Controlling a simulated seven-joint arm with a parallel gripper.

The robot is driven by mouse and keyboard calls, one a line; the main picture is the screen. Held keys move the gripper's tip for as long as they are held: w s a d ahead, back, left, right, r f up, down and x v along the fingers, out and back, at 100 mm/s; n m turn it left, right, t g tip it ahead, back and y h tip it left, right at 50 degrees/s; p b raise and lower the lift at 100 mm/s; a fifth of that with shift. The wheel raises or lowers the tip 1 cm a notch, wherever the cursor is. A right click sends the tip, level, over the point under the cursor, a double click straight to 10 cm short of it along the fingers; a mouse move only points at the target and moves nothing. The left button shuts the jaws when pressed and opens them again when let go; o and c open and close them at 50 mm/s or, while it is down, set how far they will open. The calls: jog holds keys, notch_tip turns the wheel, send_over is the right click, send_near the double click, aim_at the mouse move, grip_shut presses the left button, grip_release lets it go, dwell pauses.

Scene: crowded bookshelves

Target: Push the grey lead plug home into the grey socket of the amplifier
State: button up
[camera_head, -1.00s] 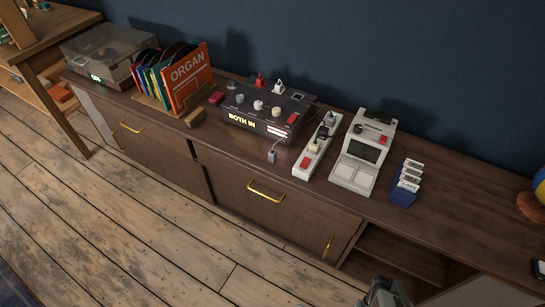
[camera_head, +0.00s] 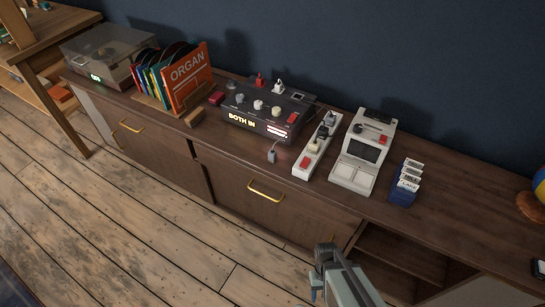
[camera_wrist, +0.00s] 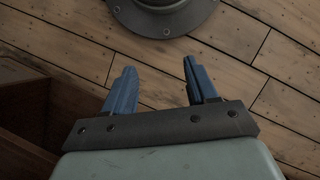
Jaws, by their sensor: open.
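The amplifier (camera_head: 262,114) is a dark box with knobs and a lit "BOTH IN" sign, standing mid-sideboard. A small grey plug (camera_head: 272,155), which looks like the lead plug, is at the sideboard's front edge before the amplifier, apart from it. A red plug (camera_head: 259,80) and a white plug (camera_head: 279,86) stand at the amplifier's back. I cannot make out which socket is grey. My gripper (camera_wrist: 160,68) has two blue fingers spread apart with nothing between them, over the floor. In the head view my arm shows low, in front of the sideboard, well away from the plug.
A white power strip (camera_head: 314,145) and a white device (camera_head: 361,155) stand right of the amplifier, then a blue card holder (camera_head: 403,185). Record sleeves (camera_head: 187,77) and a turntable (camera_head: 105,52) are left. The floor (camera_head: 130,220) in front is clear.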

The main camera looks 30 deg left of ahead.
jog(key=w+a+r+n+t+h, duration=0.1)
jog(key=a+r+n+t, duration=0.15)
jog(key=a, duration=0.55)
jog(key=w+a+r+n+t, duration=0.2)
jog(key=a+n+t, duration=0.15)
jog(key=a, duration=0.35)
jog(key=m+t+y, duration=0.3)
jog(key=m+t, duration=1)
jog(key=t, duration=0.3)
send_near(272, 155)
jog(key=w, duration=0.8)
jog(key=shift+d+f, duration=0.15)
jog(key=shift+w+f, duration=0.1)
jog(key=shift+w, duration=2.45)
jog(key=shift+c, duration=0.2)
